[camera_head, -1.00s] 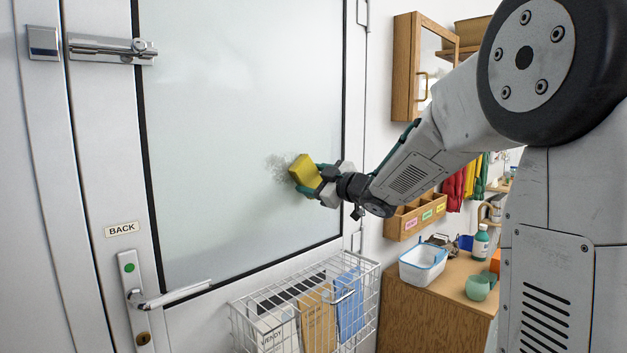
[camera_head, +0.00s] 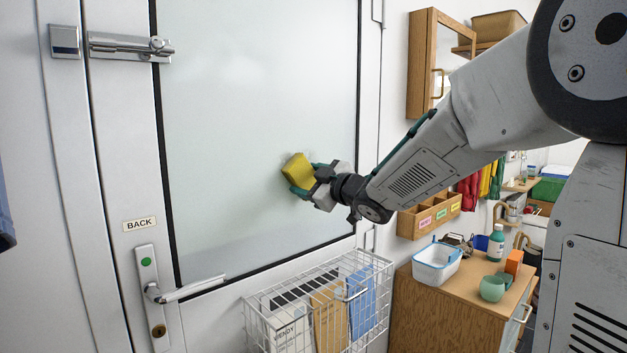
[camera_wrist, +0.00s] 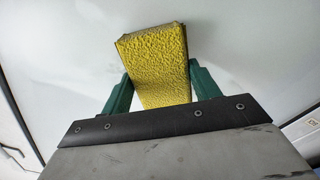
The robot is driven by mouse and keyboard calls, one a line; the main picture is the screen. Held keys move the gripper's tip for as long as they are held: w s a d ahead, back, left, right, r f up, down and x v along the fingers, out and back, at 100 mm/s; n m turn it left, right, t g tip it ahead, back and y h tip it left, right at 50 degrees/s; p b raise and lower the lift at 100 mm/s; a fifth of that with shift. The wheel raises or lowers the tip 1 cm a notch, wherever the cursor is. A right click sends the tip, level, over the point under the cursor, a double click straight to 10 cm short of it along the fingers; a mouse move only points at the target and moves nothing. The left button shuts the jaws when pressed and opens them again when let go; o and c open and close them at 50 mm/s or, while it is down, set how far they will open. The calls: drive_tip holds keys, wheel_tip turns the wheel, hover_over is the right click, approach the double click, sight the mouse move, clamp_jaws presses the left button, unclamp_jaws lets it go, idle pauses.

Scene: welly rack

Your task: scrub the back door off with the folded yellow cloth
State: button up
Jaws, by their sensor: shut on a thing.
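The back door (camera_head: 250,90) has a large frosted pane in a dark surround and a label reading BACK (camera_head: 139,224). My gripper (camera_head: 304,178) is at the lower right part of the pane, its green fingers shut on the folded yellow cloth (camera_head: 297,171). In the wrist view the cloth (camera_wrist: 158,62) is a thick, rough-textured yellow block between the two fingers, with its far end toward the pale door surface. The cloth is at or very near the pane; I cannot tell whether it touches. No dark smudge shows on the visible pane.
A wire basket (camera_head: 350,292) with papers hangs on the door below the pane. A lever handle (camera_head: 190,289) and a bolt (camera_head: 130,46) are at the door's left. At right, a wooden cabinet (camera_head: 440,318) bears a white tub (camera_head: 436,268) and a green cup (camera_head: 493,289).

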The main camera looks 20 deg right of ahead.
sight(297, 170)
drive_tip(key=shift+s+a, duration=0.35)
drive_tip(key=shift+a, duration=0.75)
drive_tip(key=shift+s+a, duration=0.35)
drive_tip(key=shift+a, duration=0.75)
drive_tip(key=shift+s+a, duration=0.35)
drive_tip(key=shift+a, duration=0.75)
drive_tip(key=shift+r, duration=1.35)
drive_tip(key=shift+w+d, duration=0.25)
drive_tip(key=shift+d, duration=0.65)
drive_tip(key=shift+w+d, duration=0.2)
drive_tip(key=shift+d, duration=0.65)
drive_tip(key=w+d, duration=0.3)
drive_tip(key=d, duration=0.6)
drive_tip(key=shift+w+d, duration=0.15)
drive_tip(key=shift+d, duration=0.2)
drive_tip(key=shift+a, duration=0.1)
drive_tip(key=shift+s+a, duration=0.7)
drive_tip(key=shift+a, duration=1.45)
drive_tip(key=shift+s+a, duration=0.7)
drive_tip(key=shift+a, duration=1.5)
drive_tip(key=shift+s+a, duration=0.7)
drive_tip(key=shift+a, duration=1.45)
